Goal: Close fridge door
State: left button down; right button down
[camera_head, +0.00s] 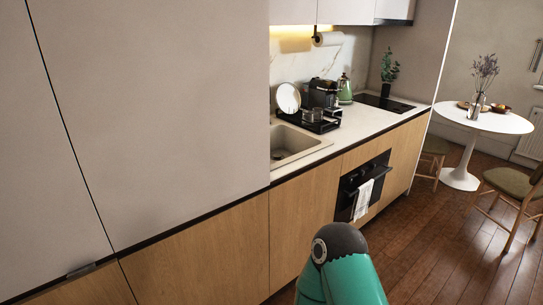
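Tall beige cabinet panels (160,100) fill the left of the head view, split by a narrow dark seam. They look flush with each other. I cannot tell which of them, if any, is the fridge door, and no fridge interior shows. A small metal handle (81,270) sits at the top edge of the wooden panels below. A teal link of one of my arms, with a dark rounded joint, rises at the bottom centre, in front of the lower cabinets. Neither of my grippers is in view.
An oven (362,185) with a towel is below. A round white table (484,119) and chairs stand far right. The wooden floor (440,250) between is clear.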

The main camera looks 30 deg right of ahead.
aim_at(164, 105)
jog(key=u, duration=0.05)
jog(key=i, duration=0.6)
jog(key=z, duration=3.2)
jog(key=i, duration=0.85)
jog(key=u, duration=2.1)
jog(key=k, duration=0.1)
jog(key=u, duration=0.6)
